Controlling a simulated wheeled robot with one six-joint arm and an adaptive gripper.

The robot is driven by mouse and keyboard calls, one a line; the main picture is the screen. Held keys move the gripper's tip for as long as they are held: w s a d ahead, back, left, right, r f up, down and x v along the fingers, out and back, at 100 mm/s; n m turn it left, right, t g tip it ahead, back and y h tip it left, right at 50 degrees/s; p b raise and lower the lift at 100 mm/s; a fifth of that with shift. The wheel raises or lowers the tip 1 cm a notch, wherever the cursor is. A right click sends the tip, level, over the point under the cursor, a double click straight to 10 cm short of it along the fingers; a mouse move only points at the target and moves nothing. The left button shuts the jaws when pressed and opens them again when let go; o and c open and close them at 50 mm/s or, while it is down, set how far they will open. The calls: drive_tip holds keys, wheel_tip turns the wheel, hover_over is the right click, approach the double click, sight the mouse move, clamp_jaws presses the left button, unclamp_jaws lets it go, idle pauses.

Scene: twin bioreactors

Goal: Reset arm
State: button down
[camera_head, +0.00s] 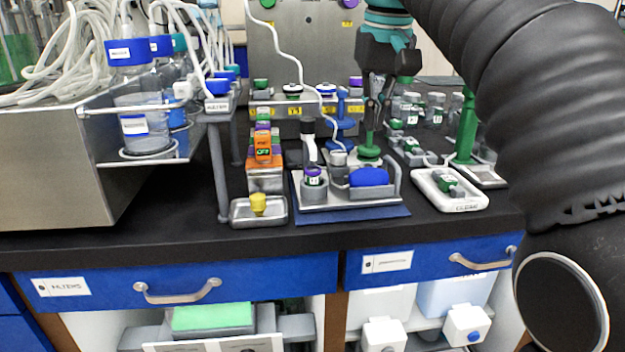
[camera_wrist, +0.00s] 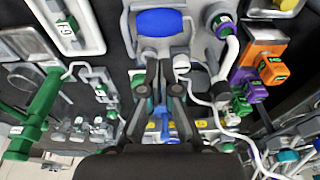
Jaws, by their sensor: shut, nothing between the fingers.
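My gripper (camera_head: 375,106) hangs pointing down at the upper middle right of the head view, above the bench. Its fingers are together with nothing between them. In the wrist view my gripper (camera_wrist: 160,68) shows its dark fingers closed, pointing toward a grey tray with a blue rounded piece (camera_wrist: 163,22). In the head view this blue piece (camera_head: 368,176) sits on the tray (camera_head: 340,201) in front of and below the gripper. A green-based stand (camera_head: 368,153) appears just under the fingertips; I cannot tell the gap.
A purple-capped vial (camera_head: 314,175) stands in the tray. An orange device (camera_head: 263,147), a metal dish with a yellow piece (camera_head: 258,204) and a white tray (camera_head: 450,197) are nearby. A tall green handle (camera_head: 467,130) stands right. Tubes and bottles crowd the left.

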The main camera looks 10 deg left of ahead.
drive_tip(key=shift+d, duration=0.1)
drive_tip(key=shift+s+d+f, duration=0.15)
drive_tip(key=shift+s+d, duration=0.05)
drive_tip(key=shift+d, duration=0.05)
drive_tip(key=s+d+f+m+t, duration=0.1)
drive_tip(key=s+d+f, duration=0.3)
drive_tip(key=f, duration=0.5)
drive_tip(key=s+d+f+m+t, duration=0.1)
drive_tip(key=s+d+f, duration=0.4)
drive_tip(key=s+f, duration=0.4)
drive_tip(key=s+d+f+m+t, duration=0.1)
drive_tip(key=s+d+f, duration=0.3)
drive_tip(key=s+f, duration=0.3)
wheel_tip(320, 180, down, 3)
drive_tip(key=shift+s+d+f+h, duration=0.15)
drive_tip(key=shift+d+h, duration=0.15)
drive_tip(key=shift+d, duration=0.05)
drive_tip(key=c, duration=1.9)
unclamp_jaws()
